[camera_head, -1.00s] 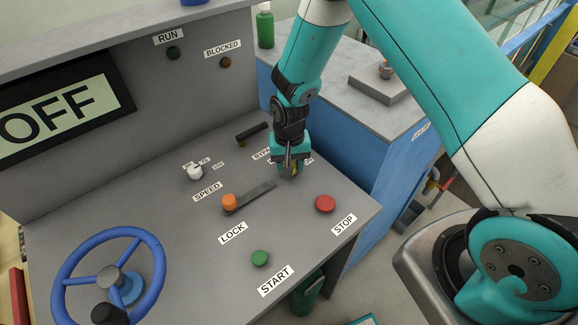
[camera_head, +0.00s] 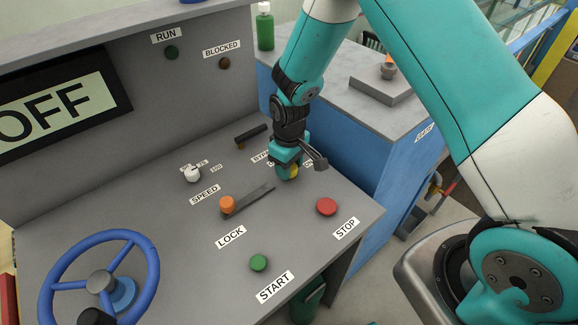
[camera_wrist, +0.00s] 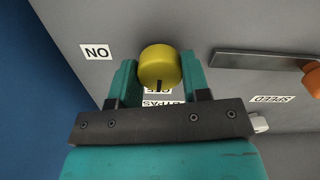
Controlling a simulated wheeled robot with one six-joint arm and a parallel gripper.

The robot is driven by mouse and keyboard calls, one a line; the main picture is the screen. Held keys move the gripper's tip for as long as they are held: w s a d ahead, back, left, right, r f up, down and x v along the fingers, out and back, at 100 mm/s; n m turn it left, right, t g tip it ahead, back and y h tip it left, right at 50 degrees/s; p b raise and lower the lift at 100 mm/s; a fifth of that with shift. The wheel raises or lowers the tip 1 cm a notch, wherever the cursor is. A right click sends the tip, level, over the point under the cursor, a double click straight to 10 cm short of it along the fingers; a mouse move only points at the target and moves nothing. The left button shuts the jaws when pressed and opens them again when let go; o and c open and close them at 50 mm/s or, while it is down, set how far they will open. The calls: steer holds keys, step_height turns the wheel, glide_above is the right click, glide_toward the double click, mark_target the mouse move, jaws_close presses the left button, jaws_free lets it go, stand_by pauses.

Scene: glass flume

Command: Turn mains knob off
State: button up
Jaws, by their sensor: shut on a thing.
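The yellow mains knob (camera_head: 294,172) is on the grey console top, below my gripper (camera_head: 287,170) and partly hidden by it in the head view. In the wrist view the round knob (camera_wrist: 159,62) sits between my two teal fingers, which are shut on it from both sides. A dark mark on the knob points down in the picture, toward a small label (camera_wrist: 158,91) that is mostly hidden. An ON label (camera_wrist: 97,52), upside down, is left of the knob.
The orange lock lever (camera_head: 227,204), white speed knob (camera_head: 193,174), red stop button (camera_head: 326,207) and green start button (camera_head: 259,263) share the console. A dark bypass handle (camera_head: 251,134) lies behind. The display (camera_head: 60,108) reads OFF.

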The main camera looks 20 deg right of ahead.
steer(key=shift+n, duration=0.3)
stand_by(0.4)
steer(key=o, duration=0.9)
steer(key=shift+o, duration=0.2)
steer(key=shift+r, duration=0.1)
step_height(320, 180, up, 17)
steer(key=b, duration=0.2)
steer(key=shift+r+b, duration=0.15)
steer(key=shift+b, duration=0.15)
